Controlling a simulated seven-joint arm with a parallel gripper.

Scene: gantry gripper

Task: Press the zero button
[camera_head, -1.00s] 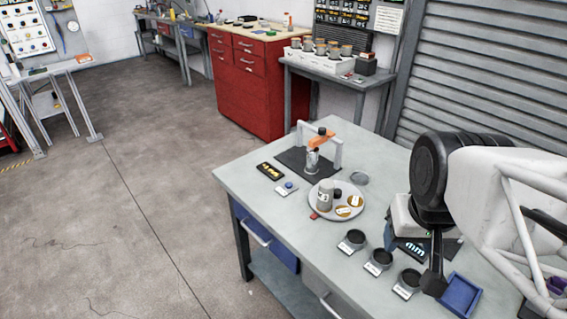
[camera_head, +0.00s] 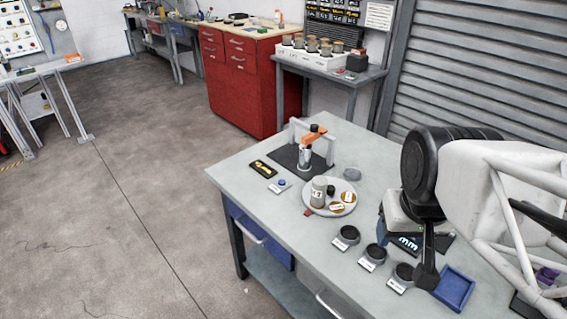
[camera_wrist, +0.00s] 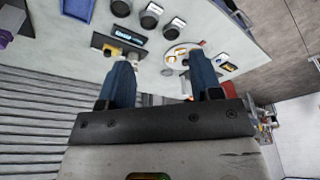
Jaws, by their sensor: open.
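A small white box with a blue button (camera_head: 282,184) sits near the table's left edge; it also shows in the wrist view (camera_wrist: 228,66). I cannot read its label. A dark display (camera_head: 408,243) with lit "mm" characters stands by my arm on the right; it shows in the wrist view (camera_wrist: 129,36) too. I cannot tell which control is marked zero. My gripper (camera_wrist: 162,57) is open, with two blue fingers apart and nothing between them.
A round tray (camera_head: 318,208) holds a grey cylinder and round discs. Three dark cups (camera_head: 346,237) line the front edge, beside a blue tray (camera_head: 455,289). The table (camera_head: 235,170) is bare at its left.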

